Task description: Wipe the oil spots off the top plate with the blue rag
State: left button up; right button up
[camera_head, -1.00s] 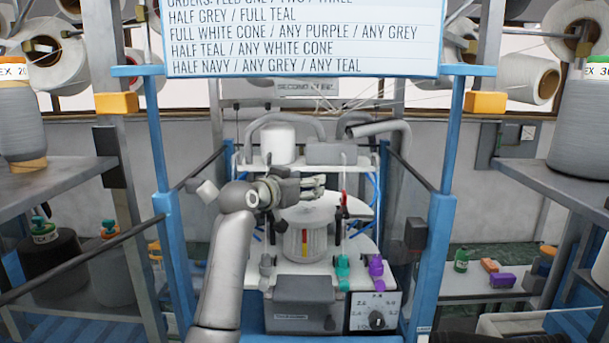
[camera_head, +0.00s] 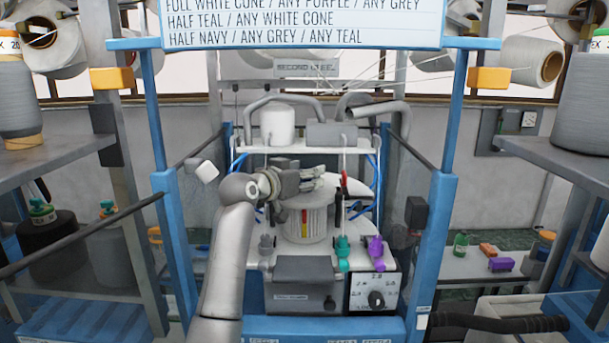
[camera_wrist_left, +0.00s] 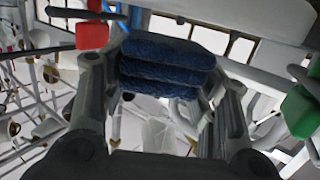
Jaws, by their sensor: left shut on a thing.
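My left gripper (camera_head: 312,180) is over the middle of the knitting machine, just above its white drum (camera_head: 318,225). In the left wrist view, it is shut on the blue rag (camera_wrist_left: 163,66), a dark blue folded cloth held between the two fingers. The rag cannot be made out in the head view. A pale rounded plate (camera_head: 360,193) shows beside and behind the gripper, partly hidden by it. I cannot tell whether the rag touches it. No oil spots can be made out. My right gripper is not in view.
Blue posts (camera_head: 437,235) stand on both sides of the machine. A red-tipped upright part (camera_head: 344,181) is close to the right of the gripper. Teal (camera_head: 342,250) and purple (camera_head: 376,249) knobs are in front. A white cone (camera_head: 278,125) stands on the shelf behind.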

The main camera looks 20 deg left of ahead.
pick_arm(q)
jog(key=shift+f, duration=0.45)
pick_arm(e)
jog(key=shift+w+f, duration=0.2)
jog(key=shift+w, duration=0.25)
pick_arm(q)
jog(key=shift+f+b, duration=0.55)
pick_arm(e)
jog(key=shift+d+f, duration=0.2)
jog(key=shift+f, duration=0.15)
pick_arm(q)
jog(key=shift+w, duration=0.1)
